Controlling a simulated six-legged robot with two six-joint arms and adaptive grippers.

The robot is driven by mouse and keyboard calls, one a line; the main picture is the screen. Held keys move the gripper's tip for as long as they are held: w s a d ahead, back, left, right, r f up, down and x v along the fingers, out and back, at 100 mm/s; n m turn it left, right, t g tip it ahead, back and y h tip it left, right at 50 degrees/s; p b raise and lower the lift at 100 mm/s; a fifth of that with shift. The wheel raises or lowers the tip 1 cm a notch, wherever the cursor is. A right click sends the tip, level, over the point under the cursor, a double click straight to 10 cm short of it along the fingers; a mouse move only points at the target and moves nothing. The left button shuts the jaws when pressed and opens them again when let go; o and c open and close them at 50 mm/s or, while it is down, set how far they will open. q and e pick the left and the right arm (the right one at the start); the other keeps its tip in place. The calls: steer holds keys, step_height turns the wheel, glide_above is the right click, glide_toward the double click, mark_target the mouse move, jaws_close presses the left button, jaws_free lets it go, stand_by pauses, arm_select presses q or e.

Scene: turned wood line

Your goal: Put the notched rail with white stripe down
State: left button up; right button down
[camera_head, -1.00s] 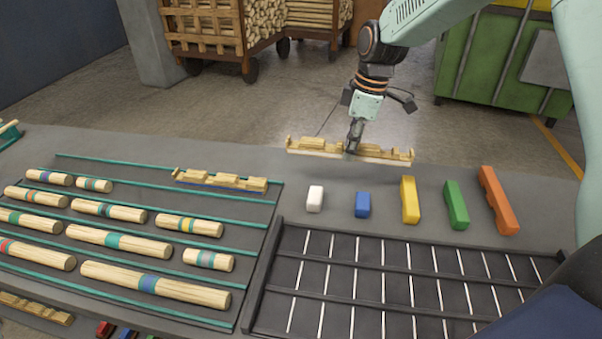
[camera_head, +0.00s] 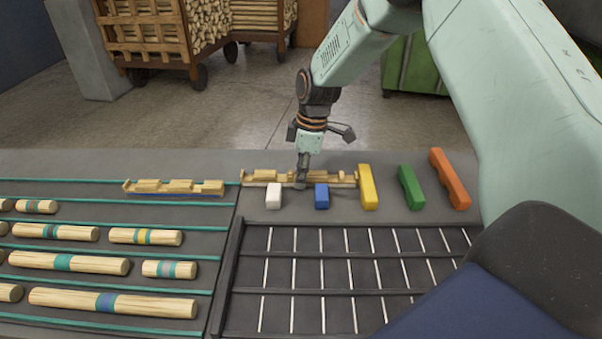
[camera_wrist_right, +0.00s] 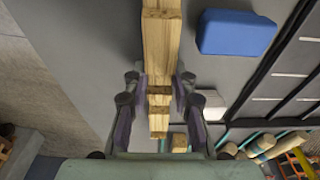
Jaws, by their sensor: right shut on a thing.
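My right gripper (camera_head: 301,183) is shut on a pale wooden notched rail (camera_head: 262,179), around its middle. The rail lies left to right over the back part of the grey table, just behind the white and blue blocks. I cannot tell whether it touches the table, and its white stripe is not clear now. In the right wrist view the rail (camera_wrist_right: 157,50) runs between the two fingers (camera_wrist_right: 158,108). My left gripper is not in view.
Another notched rail with a blue stripe (camera_head: 175,188) lies left on the rack with striped dowels (camera_head: 92,263). White (camera_head: 273,196), blue (camera_head: 322,196), yellow (camera_head: 367,187), green (camera_head: 411,187) and orange (camera_head: 450,178) blocks stand behind the black divided tray (camera_head: 239,255), whose compartments look empty.

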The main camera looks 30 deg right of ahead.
steer(key=shift+d+f, duration=0.1)
steer(key=shift+f, duration=0.05)
steer(key=c, duration=1.5)
jaws_free()
steer(key=shift+s, duration=0.1)
steer(key=o, duration=0.4)
